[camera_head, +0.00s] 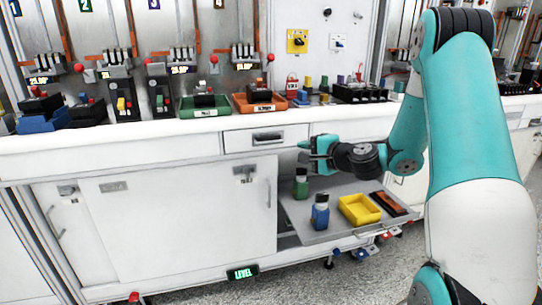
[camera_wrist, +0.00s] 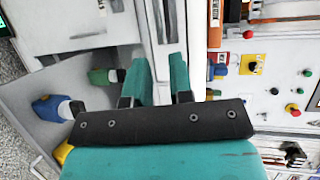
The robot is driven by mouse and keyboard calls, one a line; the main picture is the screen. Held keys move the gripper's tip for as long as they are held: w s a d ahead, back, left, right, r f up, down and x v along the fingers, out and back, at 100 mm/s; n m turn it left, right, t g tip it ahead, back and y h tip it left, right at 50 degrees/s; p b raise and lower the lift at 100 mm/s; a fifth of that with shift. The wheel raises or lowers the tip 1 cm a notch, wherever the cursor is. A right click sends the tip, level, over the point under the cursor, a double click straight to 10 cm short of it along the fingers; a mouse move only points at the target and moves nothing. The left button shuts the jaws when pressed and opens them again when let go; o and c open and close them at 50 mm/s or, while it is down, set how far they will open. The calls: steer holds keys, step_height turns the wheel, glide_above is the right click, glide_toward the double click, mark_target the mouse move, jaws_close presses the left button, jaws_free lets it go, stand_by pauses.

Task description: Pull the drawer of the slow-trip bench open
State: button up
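The slow-trip bench drawer (camera_head: 252,142) is a white front under the benchtop, with a dark recessed-looking handle (camera_head: 267,137). It looks shut, flush with the bench front. My gripper (camera_head: 306,151) is in front of the bench, to the right of the handle and slightly lower. In the wrist view my gripper's two teal fingers (camera_wrist: 157,66) are apart with nothing between them. The drawer handle (camera_wrist: 168,18) shows beyond the fingertips, apart from them. No contact with the drawer is visible.
Below my gripper, a pulled-out shelf (camera_head: 290,207) holds a green bottle (camera_head: 301,183), a blue bottle (camera_head: 320,211) and a yellow bin (camera_head: 358,209). Green (camera_head: 205,112) and orange (camera_head: 260,109) trays stand on the benchtop (camera_head: 120,137). Cabinet doors (camera_head: 180,222) lie below left.

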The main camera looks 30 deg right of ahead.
mark_target(272, 142)
steer(key=shift+m, duration=0.3)
steer(key=p+x, duration=0.1)
steer(key=x, duration=0.4)
steer(key=d+x, duration=0.1)
steer(key=x, duration=0.5)
steer(key=d+p+x, duration=0.1)
steer(key=x, duration=0.5)
steer(key=shift+w+a+f+p, duration=0.1)
steer(key=shift+w+f+p, duration=0.05)
steer(key=shift+p, duration=0.2)
jaws_close()
